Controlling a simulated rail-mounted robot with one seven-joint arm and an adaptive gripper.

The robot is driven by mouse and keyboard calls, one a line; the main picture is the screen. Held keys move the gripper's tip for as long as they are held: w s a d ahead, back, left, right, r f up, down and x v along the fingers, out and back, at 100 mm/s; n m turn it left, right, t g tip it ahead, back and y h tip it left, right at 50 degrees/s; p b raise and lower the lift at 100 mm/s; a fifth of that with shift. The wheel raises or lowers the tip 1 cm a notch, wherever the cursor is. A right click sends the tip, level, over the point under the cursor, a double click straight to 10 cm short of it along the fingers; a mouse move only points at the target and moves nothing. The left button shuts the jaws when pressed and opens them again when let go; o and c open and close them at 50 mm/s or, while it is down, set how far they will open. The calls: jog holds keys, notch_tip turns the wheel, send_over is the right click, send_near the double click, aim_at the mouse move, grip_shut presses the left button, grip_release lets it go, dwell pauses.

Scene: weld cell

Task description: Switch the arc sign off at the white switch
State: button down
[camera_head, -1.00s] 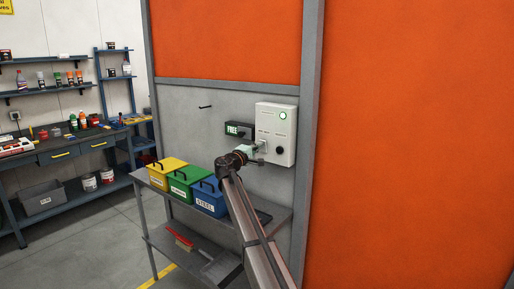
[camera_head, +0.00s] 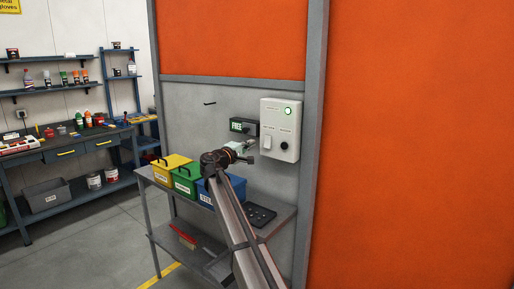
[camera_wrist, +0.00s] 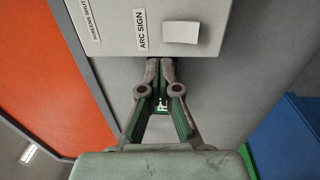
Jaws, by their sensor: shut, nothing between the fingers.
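A light-grey control box (camera_head: 277,120) is on the grey wall panel. Its white switch (camera_head: 267,142) is on the lower left of its face. In the wrist view the white switch (camera_wrist: 181,32) is beside the label "ARC SIGN". The dark sign (camera_head: 244,126) to the left of the box shows "FREE" in green letters. My gripper (camera_head: 250,149) is shut and empty, below the sign and left of the switch. In the wrist view its fingertips (camera_wrist: 160,66) meet near the box's edge, apart from the switch, and the fingers partly cover the sign.
The box also has a black knob (camera_head: 284,146) and a lit green lamp (camera_head: 287,111). Yellow (camera_head: 172,170), green (camera_head: 187,178) and blue (camera_head: 221,190) bins stand on a grey table under my arm. A small hook (camera_head: 209,103) is on the wall.

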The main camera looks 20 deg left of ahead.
jog(key=shift+r+b+v, duration=0.15)
jog(key=shift+r+v, duration=0.05)
jog(key=shift+v, duration=0.6)
jog(key=shift+r+b+v, duration=0.15)
jog(key=shift+r+v, duration=0.05)
jog(key=shift+v, duration=0.65)
jog(key=shift+r+b+v, duration=0.15)
jog(key=shift+r+v, duration=0.05)
jog(key=shift+v, duration=0.6)
